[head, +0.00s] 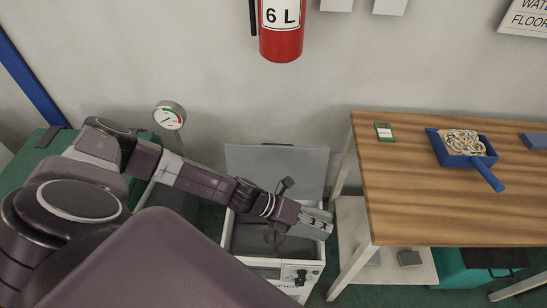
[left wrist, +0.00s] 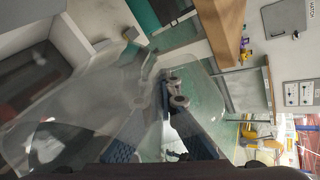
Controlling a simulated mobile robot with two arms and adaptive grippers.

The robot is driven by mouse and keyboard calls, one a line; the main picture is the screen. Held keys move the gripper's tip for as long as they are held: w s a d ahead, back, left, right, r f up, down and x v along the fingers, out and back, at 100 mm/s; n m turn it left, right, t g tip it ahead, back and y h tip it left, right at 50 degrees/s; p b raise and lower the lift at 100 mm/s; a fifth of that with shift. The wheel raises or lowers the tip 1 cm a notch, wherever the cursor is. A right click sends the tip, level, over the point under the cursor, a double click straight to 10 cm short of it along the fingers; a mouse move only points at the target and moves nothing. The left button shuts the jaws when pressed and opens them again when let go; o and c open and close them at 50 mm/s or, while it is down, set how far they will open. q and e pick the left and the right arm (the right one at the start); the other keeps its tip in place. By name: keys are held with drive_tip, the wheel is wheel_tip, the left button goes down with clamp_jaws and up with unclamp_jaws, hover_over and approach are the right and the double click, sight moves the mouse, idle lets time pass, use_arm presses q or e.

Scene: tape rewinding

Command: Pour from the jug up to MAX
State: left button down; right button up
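My left gripper (head: 318,222) reaches in from the left, above the front right of a white machine (head: 312,268) with an open top. In the left wrist view its dark fingers (left wrist: 160,95) converge, and a large clear, see-through shape spreads around them. It looks like the jug (left wrist: 75,115), held close to the camera. In the head view the jug's outline cannot be made out. The machine's raised grey lid (head: 278,165) stands behind its dark opening. No MAX mark or liquid level can be read. My right gripper is out of view.
A wooden table (head: 420,215) stands to the right, with a blue dustpan (head: 485,172) of pale curled pieces and a green box (head: 383,132) on it. A round gauge (head: 169,115) is at the back left. A red cylinder (head: 281,40) hangs on the wall.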

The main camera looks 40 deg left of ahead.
use_arm(q)
drive_tip(key=shift+r, duration=0.1)
idle(0.3)
drive_tip(key=shift+r+b, duration=0.1)
drive_tip(key=shift+b, duration=0.25)
drive_tip(key=shift+r, duration=0.15)
idle(0.5)
drive_tip(key=shift+s, duration=0.1)
drive_tip(key=shift+h+b, duration=0.3)
drive_tip(key=shift+b, duration=0.1)
drive_tip(key=shift+a+r, duration=0.1)
drive_tip(key=shift+r, duration=0.1)
